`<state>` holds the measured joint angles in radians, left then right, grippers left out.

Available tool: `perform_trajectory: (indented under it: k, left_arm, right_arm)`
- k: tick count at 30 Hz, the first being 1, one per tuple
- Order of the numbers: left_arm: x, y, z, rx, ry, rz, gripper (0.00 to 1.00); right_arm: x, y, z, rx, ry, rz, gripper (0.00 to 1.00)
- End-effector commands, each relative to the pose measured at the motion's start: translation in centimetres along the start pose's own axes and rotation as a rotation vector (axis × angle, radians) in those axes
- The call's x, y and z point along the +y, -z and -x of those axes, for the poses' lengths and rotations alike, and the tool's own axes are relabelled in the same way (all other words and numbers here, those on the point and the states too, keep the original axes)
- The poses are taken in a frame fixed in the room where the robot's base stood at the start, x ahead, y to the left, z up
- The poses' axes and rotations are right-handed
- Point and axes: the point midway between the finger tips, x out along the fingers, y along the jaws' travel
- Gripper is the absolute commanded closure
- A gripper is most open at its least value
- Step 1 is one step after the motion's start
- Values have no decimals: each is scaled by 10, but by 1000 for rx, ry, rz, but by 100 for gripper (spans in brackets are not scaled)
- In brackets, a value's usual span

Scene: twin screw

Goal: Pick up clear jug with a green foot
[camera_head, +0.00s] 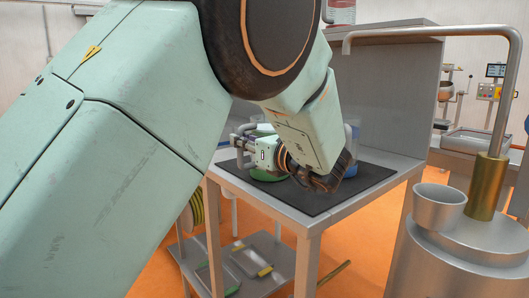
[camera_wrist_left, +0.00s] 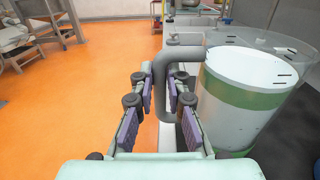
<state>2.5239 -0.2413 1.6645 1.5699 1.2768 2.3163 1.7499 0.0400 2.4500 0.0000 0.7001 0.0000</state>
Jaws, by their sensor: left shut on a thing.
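The clear jug stands on a black mat on a metal table. In the head view its green foot (camera_head: 268,175) shows below my left gripper (camera_head: 242,148), and my arm hides much of the rest. In the left wrist view the jug (camera_wrist_left: 245,75) is at the right, with a green band and a grey handle (camera_wrist_left: 166,108). My left gripper (camera_wrist_left: 160,92) has its purple-padded fingers on either side of the handle and is shut on it. I cannot tell whether the foot is lifted off the mat. My right gripper is not in view.
A bluish clear container (camera_head: 354,150) stands behind my arm on the black mat (camera_head: 335,198). A grey panel (camera_head: 395,100) closes the table's back. A metal drum with a cup (camera_head: 440,205) and bent pipe (camera_head: 497,120) stands at the right. A lower shelf (camera_head: 235,268) holds trays.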

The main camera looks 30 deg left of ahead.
Motion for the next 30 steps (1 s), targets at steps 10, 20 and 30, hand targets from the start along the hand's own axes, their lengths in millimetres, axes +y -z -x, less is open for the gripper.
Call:
perform_trajectory:
  k: [10, 20, 30]
  left_arm:
    - [-1, -6, 0, -10, 2, 12, 100]
    - [-1, -14, 0, -9, 1, 12, 100]
    - [-1, -71, 1, -8, 1, 14, 100]
  right_arm:
    - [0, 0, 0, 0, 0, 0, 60]
    - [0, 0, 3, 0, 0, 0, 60]
    - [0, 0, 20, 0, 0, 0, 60]
